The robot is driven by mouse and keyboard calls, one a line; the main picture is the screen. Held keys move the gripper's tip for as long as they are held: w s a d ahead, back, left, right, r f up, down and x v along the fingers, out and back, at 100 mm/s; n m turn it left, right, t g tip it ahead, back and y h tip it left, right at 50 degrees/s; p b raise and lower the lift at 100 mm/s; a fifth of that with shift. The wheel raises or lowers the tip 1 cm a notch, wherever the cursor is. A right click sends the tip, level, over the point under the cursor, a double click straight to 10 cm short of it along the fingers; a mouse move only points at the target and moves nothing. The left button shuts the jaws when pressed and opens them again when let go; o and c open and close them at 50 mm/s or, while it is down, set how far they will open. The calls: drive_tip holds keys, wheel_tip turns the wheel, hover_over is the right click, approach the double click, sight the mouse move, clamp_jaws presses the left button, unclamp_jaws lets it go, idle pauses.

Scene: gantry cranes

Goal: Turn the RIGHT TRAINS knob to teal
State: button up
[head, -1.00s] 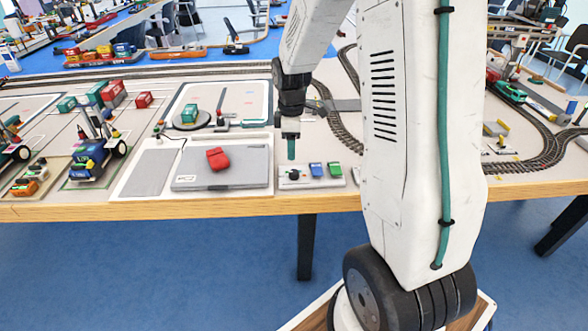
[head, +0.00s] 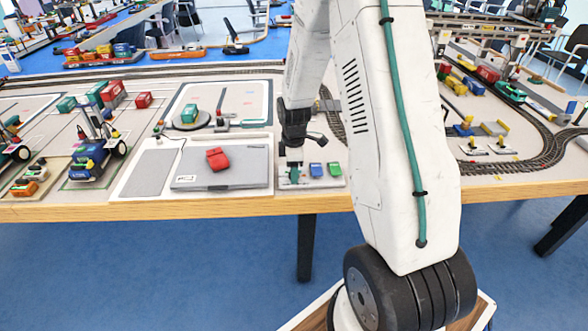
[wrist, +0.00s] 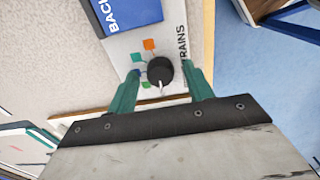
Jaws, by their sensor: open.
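The black round knob (wrist: 159,71) sits on a light panel in the wrist view, with a white pointer mark on the side facing my gripper. Colour patches curve around its left side: orange (wrist: 149,45), teal (wrist: 136,57), a blue one partly by my finger, and green (wrist: 147,84). The pointer is not at the teal patch. Beside the knob only "RAINS" can be read. My gripper (wrist: 163,69) is open, its teal fingers on either side of the knob; I cannot tell whether they touch it. In the head view my gripper (head: 291,174) hides the knob.
A grey case (head: 225,178) with a red block (head: 217,159) lies to the left. The table edge (head: 225,203) is close in front.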

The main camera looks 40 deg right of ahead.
drive_tip(key=c, duration=1)
drive_tip(key=shift+o, duration=0.2)
